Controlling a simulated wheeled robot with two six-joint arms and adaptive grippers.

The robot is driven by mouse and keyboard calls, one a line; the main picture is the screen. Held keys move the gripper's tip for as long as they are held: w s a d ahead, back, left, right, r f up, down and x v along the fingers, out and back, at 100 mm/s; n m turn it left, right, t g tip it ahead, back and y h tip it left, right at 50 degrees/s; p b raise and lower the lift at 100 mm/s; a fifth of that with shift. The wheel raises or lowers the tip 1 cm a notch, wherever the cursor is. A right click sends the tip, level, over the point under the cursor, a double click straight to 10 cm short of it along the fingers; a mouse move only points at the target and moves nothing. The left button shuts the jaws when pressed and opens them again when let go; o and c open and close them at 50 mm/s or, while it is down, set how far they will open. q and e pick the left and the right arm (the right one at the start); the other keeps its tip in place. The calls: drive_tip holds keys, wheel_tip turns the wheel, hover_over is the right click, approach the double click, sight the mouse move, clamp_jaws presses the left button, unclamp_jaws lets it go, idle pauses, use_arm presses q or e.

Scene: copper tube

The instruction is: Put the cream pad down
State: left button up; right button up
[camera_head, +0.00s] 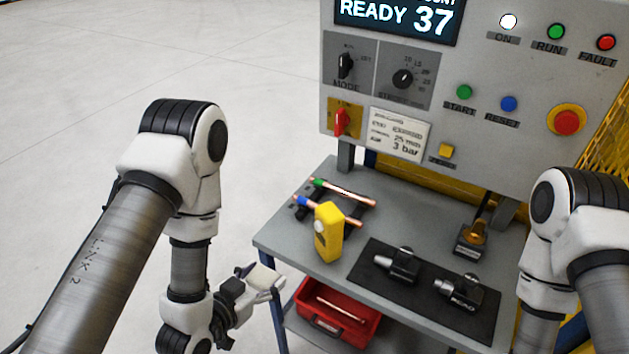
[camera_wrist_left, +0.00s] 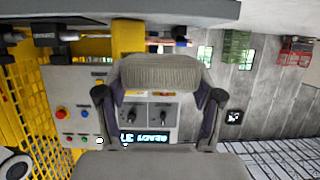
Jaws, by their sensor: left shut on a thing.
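The cream pad (camera_head: 268,278) is held in my left gripper (camera_head: 257,285), beside the front left corner of the grey table (camera_head: 285,236). In the left wrist view the pad (camera_wrist_left: 160,72) looks beige and textured, spanning the gap between the two dark fingers of my left gripper (camera_wrist_left: 160,98), which is shut on it. The pad is off the tabletop. My right arm shows at the right edge of the head view, but its gripper is out of the picture.
A yellow device (camera_head: 328,235) stands near the table's left edge, by copper tubes (camera_head: 345,192) on a rack. A dark mat (camera_head: 375,279) carries two black tools. A red bin (camera_head: 338,315) sits on the lower shelf. A control panel (camera_head: 480,130) rises behind.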

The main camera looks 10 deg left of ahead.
sight(267, 269)
use_arm(q)
drive_tip(key=f+b, duration=0.1)
drive_tip(key=d+f+b, duration=0.1)
drive_tip(key=shift+w+d+m+h+b, duration=0.3)
drive_tip(key=shift+w+b, duration=0.05)
drive_tip(key=shift+w, duration=0.05)
drive_tip(key=w+f+n+y+b, duration=0.1)
drive_tip(key=w+a+f+n+y+b, duration=0.1)
drive_tip(key=w+f+y, duration=0.1)
drive_tip(key=w+a+f+n+y+b, duration=0.1)
drive_tip(key=w+n, duration=0.1)
drive_tip(key=shift+w+a+f+t+y, duration=0.15)
drive_tip(key=shift+w+t+y, duration=0.1)
drive_tip(key=shift+t+y, duration=0.05)
drive_tip(key=shift+s+a, duration=0.2)
drive_tip(key=shift+a, duration=0.15)
drive_tip(key=shift+w+d, duration=0.1)
